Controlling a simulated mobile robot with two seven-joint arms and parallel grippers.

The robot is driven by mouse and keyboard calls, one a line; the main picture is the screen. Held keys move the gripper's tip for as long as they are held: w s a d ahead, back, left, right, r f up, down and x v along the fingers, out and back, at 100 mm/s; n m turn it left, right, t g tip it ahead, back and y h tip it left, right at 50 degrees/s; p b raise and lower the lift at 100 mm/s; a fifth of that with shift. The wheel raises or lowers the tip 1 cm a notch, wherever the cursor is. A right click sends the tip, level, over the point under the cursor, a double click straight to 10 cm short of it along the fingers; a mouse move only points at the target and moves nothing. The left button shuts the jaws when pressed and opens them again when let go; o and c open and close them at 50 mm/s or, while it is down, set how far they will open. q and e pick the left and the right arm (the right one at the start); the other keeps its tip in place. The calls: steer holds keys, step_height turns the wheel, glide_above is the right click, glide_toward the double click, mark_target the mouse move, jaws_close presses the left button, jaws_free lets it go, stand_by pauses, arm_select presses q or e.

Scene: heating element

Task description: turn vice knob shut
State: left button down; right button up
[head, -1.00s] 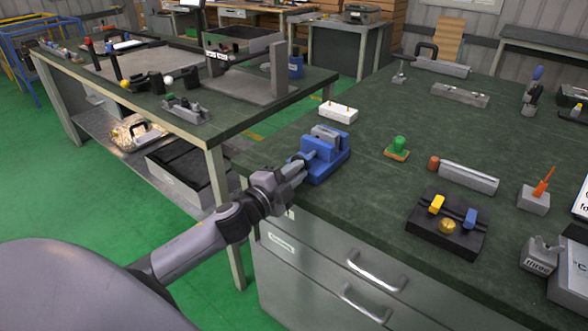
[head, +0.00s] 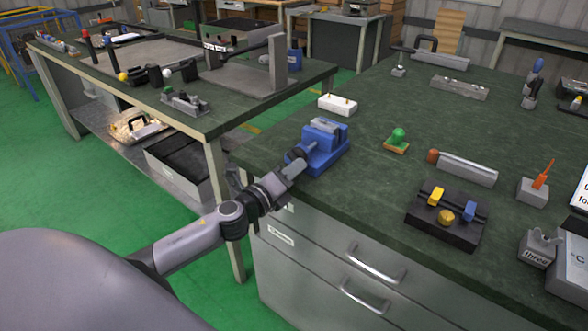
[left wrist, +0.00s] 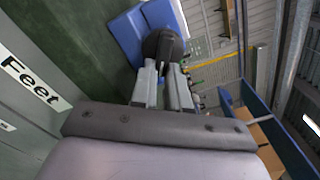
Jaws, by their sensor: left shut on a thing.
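The blue vice (head: 320,146) sits on the green bench top near its front left corner. Its dark knob (head: 296,156) faces the front edge. The knob also shows in the left wrist view (left wrist: 163,46), in front of the blue vice body (left wrist: 128,38). My left gripper (head: 291,170) reaches in from the front, and its fingers (left wrist: 164,75) are shut on the knob's handle. The exact contact is partly hidden by the fingers. My right gripper does not show in these views.
A white block (head: 338,104) lies behind the vice. A green button (head: 397,138) and a black fixture with yellow and blue levers (head: 447,217) stand to the right. Drawers with metal handles (head: 375,264) are below the bench edge. A second table (head: 225,117) is at left.

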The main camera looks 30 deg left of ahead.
arm_select(q)
steer(key=m, duration=0.5)
steer(key=shift+a+f+m, duration=0.3)
steer(key=shift+f, duration=0.05)
steer(key=m, duration=0.5)
steer(key=shift+a+f+p, duration=0.1)
steer(key=shift+a+p, duration=0.25)
steer(key=shift+a, duration=0.05)
steer(key=shift+m, duration=0.3)
steer(key=c, duration=1.1)
jaws_free()
steer(key=shift+s, duration=0.1)
steer(key=shift+s+a+b, duration=0.2)
steer(key=shift+s, duration=1.55)
steer(key=shift+s+a+b, duration=0.15)
steer(key=shift+s, duration=1.55)
